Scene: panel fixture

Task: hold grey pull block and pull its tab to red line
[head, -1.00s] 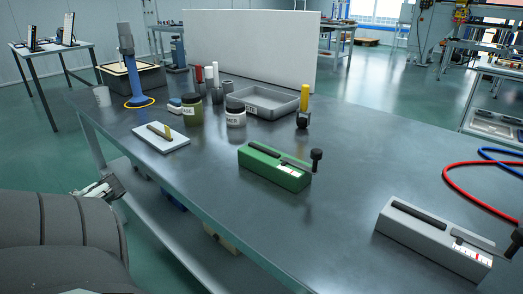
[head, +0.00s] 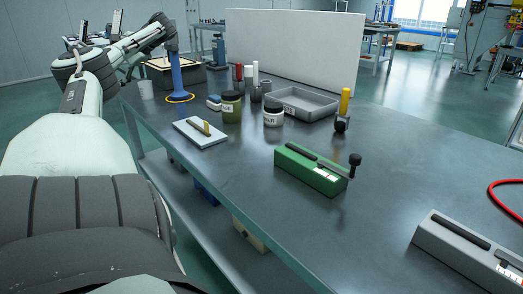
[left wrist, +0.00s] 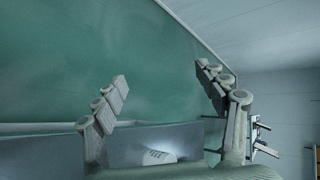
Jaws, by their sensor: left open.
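The grey pull block (head: 462,250) lies near the table's front edge at the lower right of the head view. It has a dark slot strip along its top and a white scale with red marks (head: 508,269) at its near end. The picture edge cuts this end off, and its tab is out of view. My left gripper (left wrist: 163,80) has its fingers spread wide, with nothing between them. In the head view my left arm reaches to the far left end of the table, far from the grey block. My right gripper is not in view.
A green pull block (head: 310,168) with a black knob stands mid-table. Jars (head: 231,107), a grey tray (head: 300,103), a white plate (head: 200,133) and a blue post (head: 177,75) stand behind and left. A red cable (head: 500,198) lies at right. The table between the blocks is clear.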

